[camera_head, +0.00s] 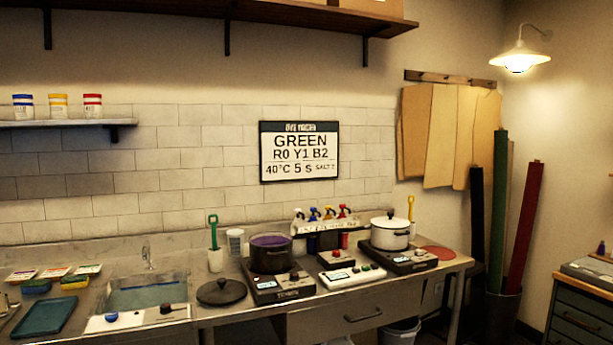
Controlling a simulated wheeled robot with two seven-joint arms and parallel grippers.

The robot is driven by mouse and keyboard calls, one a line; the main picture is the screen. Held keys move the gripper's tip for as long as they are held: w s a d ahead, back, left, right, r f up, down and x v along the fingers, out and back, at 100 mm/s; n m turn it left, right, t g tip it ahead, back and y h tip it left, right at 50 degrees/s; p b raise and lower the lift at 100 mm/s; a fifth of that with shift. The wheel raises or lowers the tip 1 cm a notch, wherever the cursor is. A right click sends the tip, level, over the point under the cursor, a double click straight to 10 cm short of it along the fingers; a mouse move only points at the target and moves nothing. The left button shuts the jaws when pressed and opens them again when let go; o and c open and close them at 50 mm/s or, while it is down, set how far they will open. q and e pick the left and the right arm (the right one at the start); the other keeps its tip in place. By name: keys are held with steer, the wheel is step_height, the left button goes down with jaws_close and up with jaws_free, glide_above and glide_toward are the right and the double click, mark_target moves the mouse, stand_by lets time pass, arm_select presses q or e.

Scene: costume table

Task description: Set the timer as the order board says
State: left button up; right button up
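The order board (300,152) hangs on the tiled wall and reads GREEN, R0 Y1 B2, 40°C, 5 s; its heading and the salt entry at lower right are too small to read surely. A white panel (352,277) with a small display and coloured buttons lies at the front of the counter, between two hot plates. A smaller box (337,259) with red parts sits just behind it. I cannot tell for sure which is the timer, and no display is readable. Neither of my grippers is in view.
A dark pot with purple contents (271,254) stands on the left hot plate (279,289). A white lidded pot (390,233) stands on the right hot plate (404,261). A black lid (222,292) lies beside the sink (147,295). Dispenser bottles (328,214) stand behind.

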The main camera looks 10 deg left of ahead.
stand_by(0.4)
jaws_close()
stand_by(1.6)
